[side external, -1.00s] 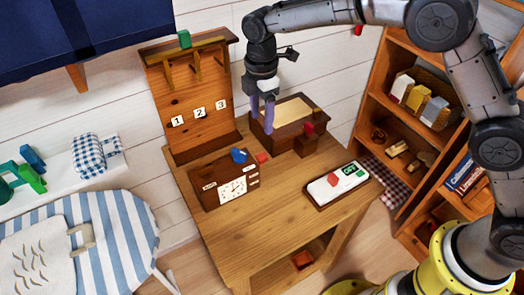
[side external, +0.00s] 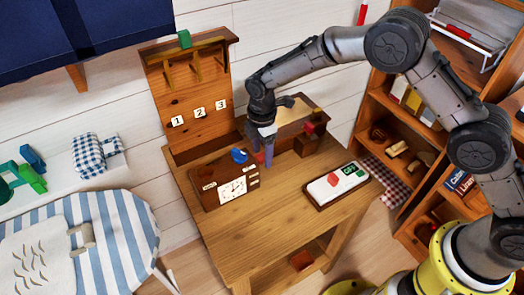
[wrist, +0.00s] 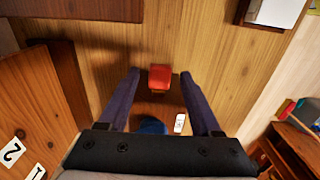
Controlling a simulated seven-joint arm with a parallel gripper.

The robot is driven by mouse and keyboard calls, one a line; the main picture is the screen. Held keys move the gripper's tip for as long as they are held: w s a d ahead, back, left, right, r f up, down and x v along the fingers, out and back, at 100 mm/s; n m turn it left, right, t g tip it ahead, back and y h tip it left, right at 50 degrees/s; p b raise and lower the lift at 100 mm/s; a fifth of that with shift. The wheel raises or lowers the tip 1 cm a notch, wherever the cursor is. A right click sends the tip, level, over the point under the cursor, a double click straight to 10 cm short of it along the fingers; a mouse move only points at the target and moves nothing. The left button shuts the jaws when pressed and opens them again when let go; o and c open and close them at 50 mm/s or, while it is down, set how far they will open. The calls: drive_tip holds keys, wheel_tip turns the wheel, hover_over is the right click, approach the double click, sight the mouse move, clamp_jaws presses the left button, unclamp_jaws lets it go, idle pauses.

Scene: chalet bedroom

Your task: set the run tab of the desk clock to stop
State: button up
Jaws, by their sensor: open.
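The desk clock (side external: 232,190) is a brown wooden box with a white dial, standing on the wooden desk. A blue knob (side external: 240,155) sits on its top; it also shows at the lower middle of the wrist view (wrist: 150,126). A red tab (wrist: 160,77) shows in the wrist view between my fingertips, with a gap on either side. My gripper (side external: 265,155) is open, pointing down at the clock's right end, its purple fingers (wrist: 159,74) either side of the tab. In the side view the fingers largely hide the tab. I cannot read its setting.
A peg board numbered 1 to 3 (side external: 190,90) stands behind the clock. A brown box (side external: 290,118) with a red piece is behind my gripper. A white-topped tray (side external: 337,184) lies at the right. The desk front (side external: 240,232) is clear.

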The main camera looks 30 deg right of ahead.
drive_tip(key=shift+c, duration=0.3)
clamp_jaws()
idle(1.1)
